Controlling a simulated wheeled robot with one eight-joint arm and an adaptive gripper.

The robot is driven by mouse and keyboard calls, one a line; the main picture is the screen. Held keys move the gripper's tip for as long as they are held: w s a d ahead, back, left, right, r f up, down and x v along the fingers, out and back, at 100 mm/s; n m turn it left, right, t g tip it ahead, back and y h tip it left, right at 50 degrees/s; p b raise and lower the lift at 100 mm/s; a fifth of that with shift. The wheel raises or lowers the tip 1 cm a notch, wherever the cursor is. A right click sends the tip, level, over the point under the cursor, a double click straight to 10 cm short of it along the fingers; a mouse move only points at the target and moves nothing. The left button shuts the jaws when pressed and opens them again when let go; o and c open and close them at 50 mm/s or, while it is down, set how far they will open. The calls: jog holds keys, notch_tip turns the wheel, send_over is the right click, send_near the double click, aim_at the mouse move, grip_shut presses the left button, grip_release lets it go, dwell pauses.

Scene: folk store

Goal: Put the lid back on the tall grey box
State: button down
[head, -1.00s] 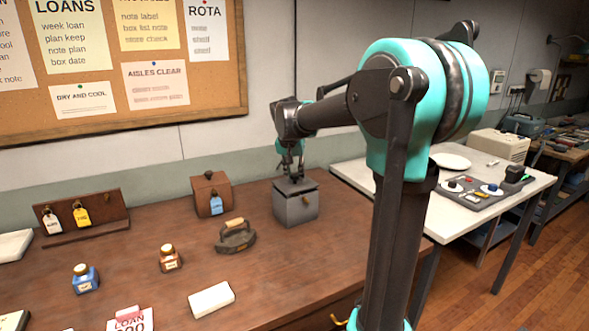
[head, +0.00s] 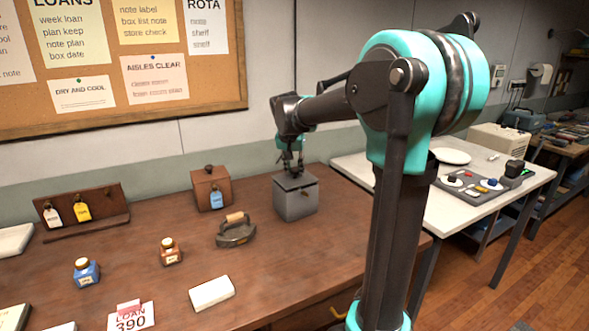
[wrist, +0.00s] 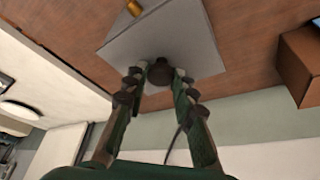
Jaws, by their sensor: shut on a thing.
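The box below is mostly hidden there.
A brown wooden box (head: 211,189) with a blue tag stands left of the grey box. An old flat iron (head: 236,231) sits close in front. Ink bottles (head: 86,272) and a white block (head: 212,293) lie nearer. A white table (head: 440,185) stands to the right.

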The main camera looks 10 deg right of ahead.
jog(key=shift+f, duration=0.45)
dwell(1.1)
jog(key=c, duration=1.2)
grip_release()
jog(key=shift+o, duration=0.8)
jog(key=o, duration=0.4)
jog(key=shift+c, duration=0.2)
jog(key=shift+r, duration=0.15)
jog(key=shift+r, duration=3.4)
jog(key=shift+c, duration=0.2)
grip_shut()
